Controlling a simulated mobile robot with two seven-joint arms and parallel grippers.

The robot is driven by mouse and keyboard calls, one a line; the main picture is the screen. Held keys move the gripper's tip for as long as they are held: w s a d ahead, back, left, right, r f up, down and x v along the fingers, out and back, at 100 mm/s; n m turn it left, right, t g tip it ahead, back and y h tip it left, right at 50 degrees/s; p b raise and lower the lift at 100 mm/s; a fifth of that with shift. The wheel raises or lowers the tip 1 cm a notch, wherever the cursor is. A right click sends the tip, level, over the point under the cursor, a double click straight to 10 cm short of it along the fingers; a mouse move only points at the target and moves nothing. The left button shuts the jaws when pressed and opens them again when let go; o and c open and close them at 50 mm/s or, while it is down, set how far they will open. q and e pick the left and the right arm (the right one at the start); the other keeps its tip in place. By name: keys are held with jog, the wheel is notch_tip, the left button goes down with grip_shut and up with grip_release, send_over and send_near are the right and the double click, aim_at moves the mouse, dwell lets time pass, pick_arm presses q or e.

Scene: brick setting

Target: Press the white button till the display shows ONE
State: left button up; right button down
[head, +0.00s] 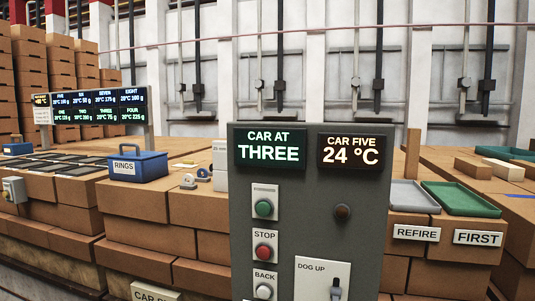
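A grey control panel (310,214) stands upright in the middle of the head view. The white button (264,292) is low on the panel, under a label that reads BACK (265,275). Above it are a red button (263,252) under a STOP label and a green button (264,208). Neither of my grippers is in view, and nothing is seen touching the buttons.
A second display (354,150) reads CAR FIVE 24 °C, above a dark lamp (342,212). A DOG UP lever (336,288) is right of the white button. Brick stacks with a blue RINGS box (138,167) stand left; grey (413,196) and green (460,198) trays lie right.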

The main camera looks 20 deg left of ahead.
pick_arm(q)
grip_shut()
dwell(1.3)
